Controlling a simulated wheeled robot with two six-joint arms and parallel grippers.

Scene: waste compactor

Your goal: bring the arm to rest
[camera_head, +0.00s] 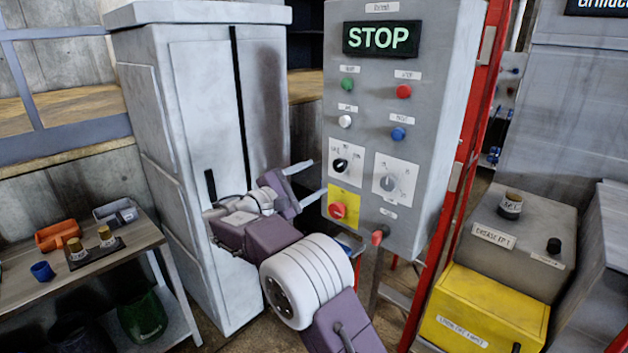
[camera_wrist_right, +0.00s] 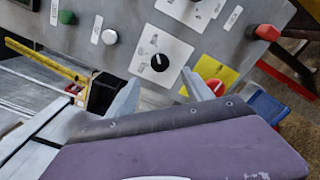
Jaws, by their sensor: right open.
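My right arm reaches up from the bottom of the head view. Its purple and white links end in my right gripper (camera_head: 314,181), which is open, its two pale fingers apart with nothing between them. The fingers point at the left edge of the grey control panel (camera_head: 362,223), close to its dial and red knob. In the right wrist view the open fingers (camera_wrist_right: 163,88) spread in front of the panel face, below a black selector dial (camera_wrist_right: 159,62). I cannot tell whether a fingertip touches the panel. My left gripper is not in view.
The panel shows a lit STOP sign (camera_head: 381,39). A grey cabinet (camera_head: 195,110) stands behind the arm. A workbench (camera_head: 135,245) with small bins is at left. A red post (camera_head: 470,150), a yellow box (camera_head: 490,308) and a grey box (camera_head: 545,225) are at right.

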